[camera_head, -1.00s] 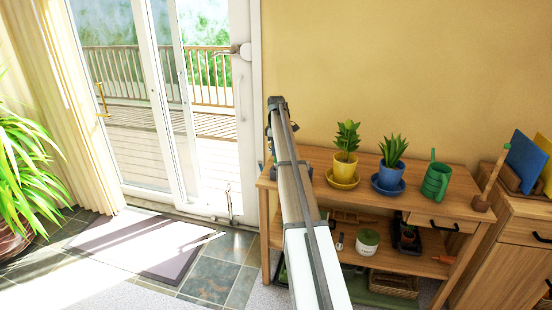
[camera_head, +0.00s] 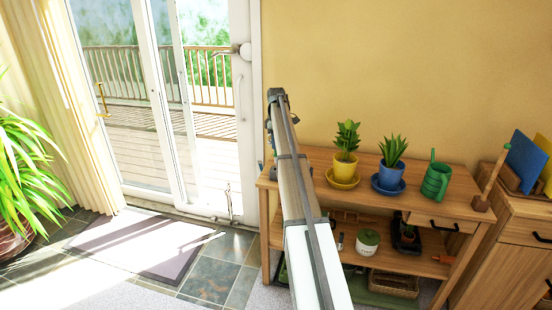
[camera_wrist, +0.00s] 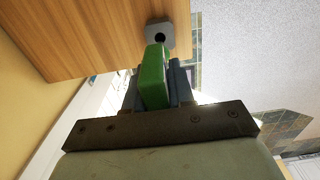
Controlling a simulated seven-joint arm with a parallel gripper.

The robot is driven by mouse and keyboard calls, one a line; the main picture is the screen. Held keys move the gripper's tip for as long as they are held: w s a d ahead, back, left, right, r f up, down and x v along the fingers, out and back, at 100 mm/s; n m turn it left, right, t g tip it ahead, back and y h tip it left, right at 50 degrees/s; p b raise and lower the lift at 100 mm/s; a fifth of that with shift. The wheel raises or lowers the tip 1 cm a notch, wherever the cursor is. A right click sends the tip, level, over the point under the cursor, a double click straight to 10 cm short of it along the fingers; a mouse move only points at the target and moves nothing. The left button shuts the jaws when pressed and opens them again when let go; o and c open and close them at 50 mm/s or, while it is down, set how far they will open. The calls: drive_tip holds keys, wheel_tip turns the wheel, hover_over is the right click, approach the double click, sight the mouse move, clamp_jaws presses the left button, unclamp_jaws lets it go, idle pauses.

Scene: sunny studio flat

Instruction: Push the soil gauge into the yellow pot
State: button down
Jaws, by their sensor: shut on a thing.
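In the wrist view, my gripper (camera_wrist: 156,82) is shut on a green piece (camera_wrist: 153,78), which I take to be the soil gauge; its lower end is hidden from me. A grey block with a dark hole (camera_wrist: 160,35) shows just beyond the green piece, by the bench edge; I cannot tell whether they touch. In the head view, my arm hides most of the gripper, above the bench's left end. The yellow pot (camera_head: 345,168) stands upright on a yellow saucer, with a leafy plant in it, to the right of my arm.
The wooden bench (camera_head: 440,200) also bears a blue pot (camera_head: 388,179) on a blue saucer and a green watering can (camera_head: 436,181). A lower shelf holds a white pot (camera_head: 367,243) and other items. A wooden cabinet (camera_head: 520,225) stands at right. The glass door is at left.

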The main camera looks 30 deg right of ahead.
drive_tip(key=s+a+f+m, duration=0.45)
drive_tip(key=s+a, duration=0.75)
drive_tip(key=a, duration=0.3)
drive_tip(key=s+a+f+m, duration=0.3)
drive_tip(key=s+a+m, duration=0.3)
drive_tip(key=s+a, duration=0.7)
drive_tip(key=w+d+r+n, duration=0.2)
drive_tip(key=d+r, duration=0.3)
drive_tip(key=d, duration=1.2)
drive_tip(key=w+d+r+n, duration=0.2)
drive_tip(key=d+r+n, duration=0.3)
drive_tip(key=d, duration=1.2)
drive_tip(key=w+d+r+n, duration=0.1)
drive_tip(key=d+r+n, duration=0.2)
drive_tip(key=d, duration=1.4)
drive_tip(key=shift+w+r, duration=0.4)
drive_tip(key=shift+r, duration=1)
drive_tip(key=shift+d+n, duration=0.1)
drive_tip(key=shift+n, duration=0.15)
